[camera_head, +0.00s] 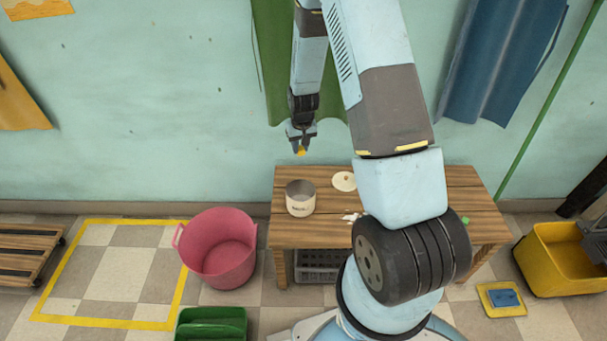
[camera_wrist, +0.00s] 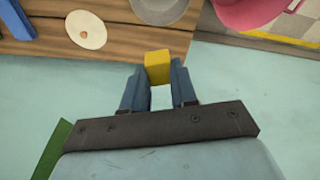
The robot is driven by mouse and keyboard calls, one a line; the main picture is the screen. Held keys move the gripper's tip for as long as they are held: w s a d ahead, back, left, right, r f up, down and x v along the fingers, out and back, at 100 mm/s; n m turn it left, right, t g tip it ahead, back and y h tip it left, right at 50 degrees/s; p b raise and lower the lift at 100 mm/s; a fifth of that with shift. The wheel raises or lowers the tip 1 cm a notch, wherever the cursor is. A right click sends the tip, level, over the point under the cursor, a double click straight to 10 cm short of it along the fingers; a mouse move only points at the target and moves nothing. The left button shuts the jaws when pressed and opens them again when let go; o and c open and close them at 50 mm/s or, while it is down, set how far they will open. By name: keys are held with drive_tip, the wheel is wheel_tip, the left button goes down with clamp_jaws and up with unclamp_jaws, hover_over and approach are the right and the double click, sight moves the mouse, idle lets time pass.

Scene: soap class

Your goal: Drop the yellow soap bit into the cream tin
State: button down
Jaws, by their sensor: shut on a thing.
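My gripper (camera_head: 301,146) is shut on the yellow soap bit (camera_head: 301,152), holding it in the air above the back edge of the wooden table. In the wrist view the yellow bit (camera_wrist: 157,68) sits between the tips of my two blue fingers (camera_wrist: 158,80). The cream tin (camera_head: 300,203) stands upright and open on the left part of the table, below my gripper in the head view. Part of the tin (camera_wrist: 158,8) shows at the top of the wrist view. The yellow bit is apart from the tin.
A round cream lid (camera_head: 344,181) lies on the wooden table (camera_head: 290,236), right of the tin. Small white pieces (camera_head: 350,217) lie nearer the front, and a green bit (camera_head: 465,220) is at the right. A pink tub (camera_head: 221,262) stands on the floor to the left.

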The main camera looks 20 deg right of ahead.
sight(305, 184)
drive_tip(key=shift+f, duration=0.1)
drive_tip(key=s+f+m, duration=0.2)
drive_tip(key=f+m, duration=0.2)
drive_tip(key=f, duration=0.3)
drive_tip(key=s+f+m+h, duration=0.1)
drive_tip(key=s+f+m, duration=0.1)
drive_tip(key=f, duration=0.6)
drive_tip(key=shift+s+d+f+m+g, duration=0.2)
drive_tip(key=shift+f+m+g, duration=0.1)
drive_tip(key=shift+m, duration=0.6)
drive_tip(key=c, duration=0.8)
unclamp_jaws()
drive_tip(key=shift+r, duration=0.15)
wheel_tip(305, 184, up, 13)
drive_tip(key=s+a, duration=0.1)
drive_tip(key=shift+s+a+r, duration=0.15)
drive_tip(key=shift+s, duration=0.1)
